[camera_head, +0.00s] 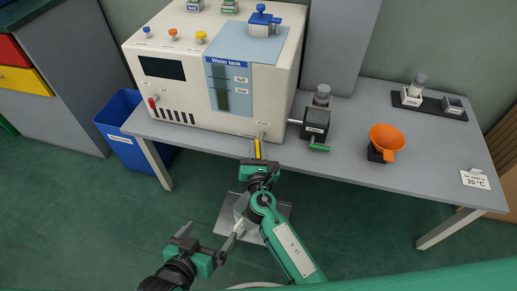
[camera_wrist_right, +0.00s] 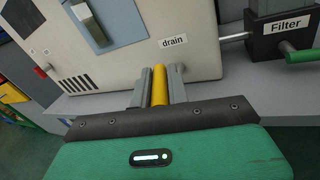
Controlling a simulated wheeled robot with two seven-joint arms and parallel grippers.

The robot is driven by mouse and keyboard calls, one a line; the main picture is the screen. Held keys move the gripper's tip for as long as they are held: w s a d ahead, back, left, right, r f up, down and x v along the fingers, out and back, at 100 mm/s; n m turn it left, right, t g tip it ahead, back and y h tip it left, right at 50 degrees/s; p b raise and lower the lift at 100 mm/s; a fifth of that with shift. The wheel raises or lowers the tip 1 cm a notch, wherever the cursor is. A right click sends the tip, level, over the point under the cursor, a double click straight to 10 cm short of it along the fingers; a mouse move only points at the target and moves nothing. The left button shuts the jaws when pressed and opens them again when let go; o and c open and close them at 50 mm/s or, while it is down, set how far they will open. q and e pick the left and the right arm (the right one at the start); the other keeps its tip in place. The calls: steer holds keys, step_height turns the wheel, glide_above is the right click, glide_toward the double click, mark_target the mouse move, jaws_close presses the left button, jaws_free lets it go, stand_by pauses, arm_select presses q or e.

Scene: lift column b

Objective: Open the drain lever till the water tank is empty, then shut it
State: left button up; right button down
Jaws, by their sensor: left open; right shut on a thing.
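The yellow drain lever (camera_head: 257,147) is at the lower front of the cream machine, under the "drain" label (camera_wrist_right: 173,42). My right gripper (camera_head: 257,158) is shut on the lever, which lies between its two fingers in the right wrist view (camera_wrist_right: 160,86). The lever points out from the machine toward me. The water tank (camera_head: 240,72) is a blue panel on the machine's front with a dark gauge strip and level labels. The water level is too small to read surely. My left gripper (camera_head: 209,236) is open and empty, low in front of the table.
A filter unit (camera_head: 316,127) with a green handle (camera_head: 319,148) stands right of the lever. An orange funnel (camera_head: 387,138) sits farther right on the grey table (camera_head: 440,165). A blue bin (camera_head: 121,123) stands on the floor at left. The table's right part is mostly clear.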

steer(key=shift+a, duration=0.1)
steer(key=c, duration=1.4)
jaws_free()
steer(key=shift+o, duration=0.2)
arm_select(q)
steer(key=shift+a+g+y+p, duration=0.3)
steer(key=shift+a, duration=0.2)
arm_select(e)
steer(key=s, duration=1.4)
arm_select(q)
steer(key=shift+s+f, duration=0.15)
steer(key=shift+s, duration=0.1)
arm_select(e)
steer(key=shift+w, duration=0.1)
